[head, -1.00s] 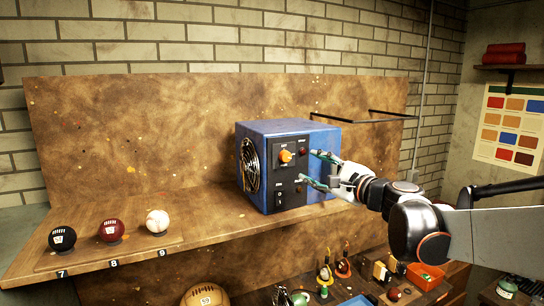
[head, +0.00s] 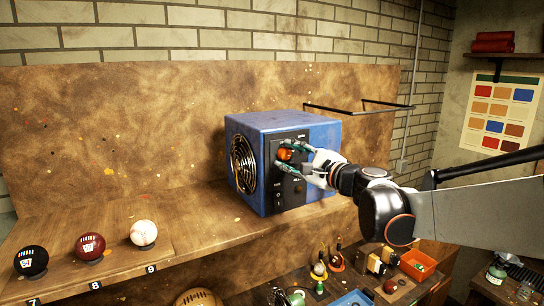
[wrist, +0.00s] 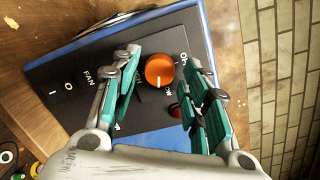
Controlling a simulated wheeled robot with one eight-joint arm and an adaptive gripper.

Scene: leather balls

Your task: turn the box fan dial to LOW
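The blue box fan (head: 262,126) sits on the wooden shelf with its black control panel (head: 287,192) facing my arm. Its round orange dial (head: 284,154) also shows in the wrist view (wrist: 159,70), with a white mark pointing toward the gripper's palm. My gripper (head: 287,156) is open at the panel, its green-padded fingers on either side of the dial. In the wrist view, gaps show between the dial and both fingers (wrist: 160,84). The labels around the dial are partly hidden or too small to read. A FAN switch marked O and I lies beside the dial.
Black, dark red and white balls (head: 143,233) stand on the shelf's left part. A black metal bracket (head: 358,108) sticks out behind the fan. Below the shelf is a cluttered bench with an orange tray (head: 418,264). The shelf between balls and fan is clear.

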